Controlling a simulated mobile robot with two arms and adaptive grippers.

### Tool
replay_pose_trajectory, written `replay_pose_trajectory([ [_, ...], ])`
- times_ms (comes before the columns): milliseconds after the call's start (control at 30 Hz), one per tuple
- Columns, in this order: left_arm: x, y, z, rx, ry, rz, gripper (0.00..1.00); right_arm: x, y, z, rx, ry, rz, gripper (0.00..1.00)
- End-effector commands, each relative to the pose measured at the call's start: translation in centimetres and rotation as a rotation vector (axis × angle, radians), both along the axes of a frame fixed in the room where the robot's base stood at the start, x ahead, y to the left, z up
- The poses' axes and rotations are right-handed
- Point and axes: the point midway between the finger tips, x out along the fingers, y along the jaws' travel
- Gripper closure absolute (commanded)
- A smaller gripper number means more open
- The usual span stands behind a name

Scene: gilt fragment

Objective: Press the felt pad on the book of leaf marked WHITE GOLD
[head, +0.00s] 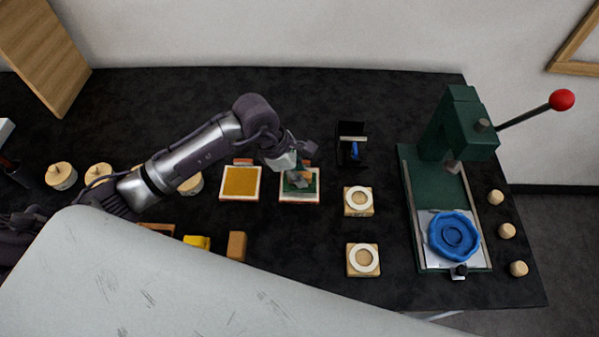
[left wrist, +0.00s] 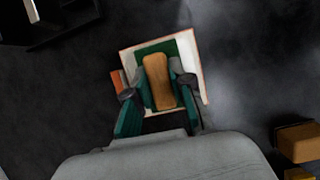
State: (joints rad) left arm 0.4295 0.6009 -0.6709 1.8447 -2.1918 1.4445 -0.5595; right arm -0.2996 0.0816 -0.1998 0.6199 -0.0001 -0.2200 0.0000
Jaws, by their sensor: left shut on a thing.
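A book of leaf (head: 315,196) with a pale sheet and orange edge lies mid-table. Its marking cannot be read. In the left wrist view, the book's pale sheet (left wrist: 189,50) shows beside the pad. The felt pad (left wrist: 158,80), a wooden block with a green base, is between my left gripper's fingers (left wrist: 160,94). The gripper is shut on it, over the book. In the head view my left gripper (head: 297,180) partly hides pad and book; I cannot tell whether the pad touches the leaf. A second book (head: 241,182) with a gold sheet lies to its left. My right gripper is out of view.
A black holder (head: 351,133) stands behind right. Two wooden blocks with pale rings (head: 359,201) (head: 363,260) lie to the right. A green press (head: 430,190) with a blue round piece (head: 454,236) stands farther right. A brown block (head: 237,245) and yellow block (head: 197,242) lie in front.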

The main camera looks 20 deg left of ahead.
Motion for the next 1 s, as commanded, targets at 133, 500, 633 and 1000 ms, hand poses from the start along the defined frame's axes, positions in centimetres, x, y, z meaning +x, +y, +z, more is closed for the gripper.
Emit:
replay_pose_trajectory([
  [133, -0.4, 0.0, 0.3, 0.005, 0.012, -0.003, 1.0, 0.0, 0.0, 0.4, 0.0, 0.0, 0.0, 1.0],
  [500, -0.1, 0.0, 3.6, 0.003, 0.004, 0.0, 1.0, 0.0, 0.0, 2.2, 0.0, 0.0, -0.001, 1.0],
  [633, -0.1, 0.0, 4.7, 0.002, 0.003, -0.001, 1.0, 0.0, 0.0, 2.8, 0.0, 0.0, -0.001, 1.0],
  [1000, -0.1, 0.0, 7.0, 0.001, 0.003, -0.001, 1.0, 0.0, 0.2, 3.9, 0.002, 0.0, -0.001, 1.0],
])
